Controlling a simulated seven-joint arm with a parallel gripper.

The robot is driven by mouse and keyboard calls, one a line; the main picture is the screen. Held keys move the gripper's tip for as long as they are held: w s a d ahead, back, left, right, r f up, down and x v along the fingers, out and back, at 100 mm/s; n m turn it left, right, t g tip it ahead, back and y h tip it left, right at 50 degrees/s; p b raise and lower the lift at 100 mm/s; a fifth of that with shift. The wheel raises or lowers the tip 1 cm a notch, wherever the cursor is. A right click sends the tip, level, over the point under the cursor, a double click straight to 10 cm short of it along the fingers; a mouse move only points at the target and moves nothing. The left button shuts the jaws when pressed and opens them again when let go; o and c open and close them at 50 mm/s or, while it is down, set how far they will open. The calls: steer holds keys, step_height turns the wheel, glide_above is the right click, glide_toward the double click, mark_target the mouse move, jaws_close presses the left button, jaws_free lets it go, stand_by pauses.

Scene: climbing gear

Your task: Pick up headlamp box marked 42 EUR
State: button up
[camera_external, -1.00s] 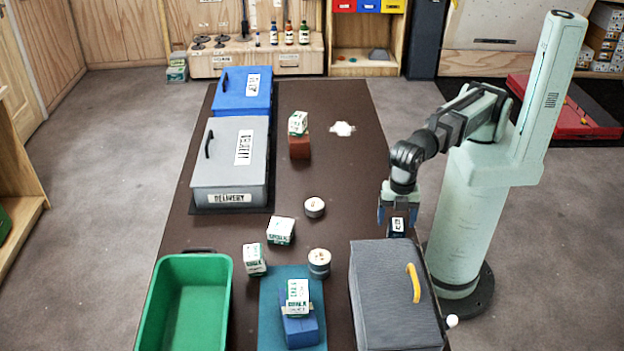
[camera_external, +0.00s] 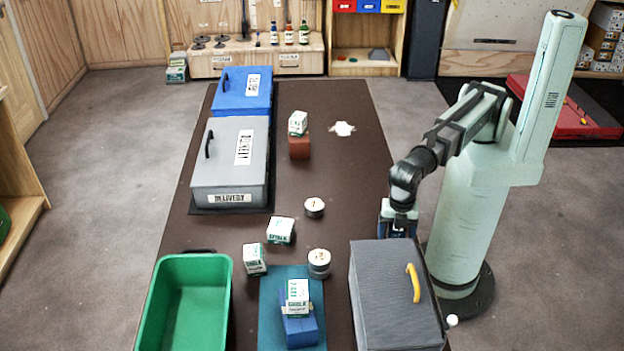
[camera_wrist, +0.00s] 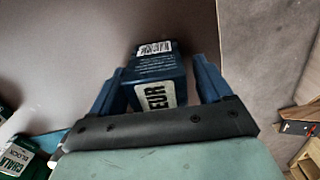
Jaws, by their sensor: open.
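A dark blue box (camera_wrist: 155,68) with a white label reading "EUR" stands between my fingers in the wrist view. The number on that label is hidden by my gripper body. A barcode shows on another of its faces. My gripper (camera_wrist: 160,78) is open, with one blue finger on each side of the box. In the external view my gripper (camera_external: 399,222) is low over the table's right edge, just behind the grey case, and mostly hides the box. I cannot tell whether a finger touches it.
The grey case with a yellow handle (camera_external: 385,300) stands close in front of my gripper. Chalk boxes (camera_external: 281,230) and round tins (camera_external: 314,207) lie left of it. A green bin (camera_external: 190,300) is at front left. The table's middle (camera_external: 345,170) is clear.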

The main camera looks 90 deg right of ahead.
steer(key=c, duration=1.1)
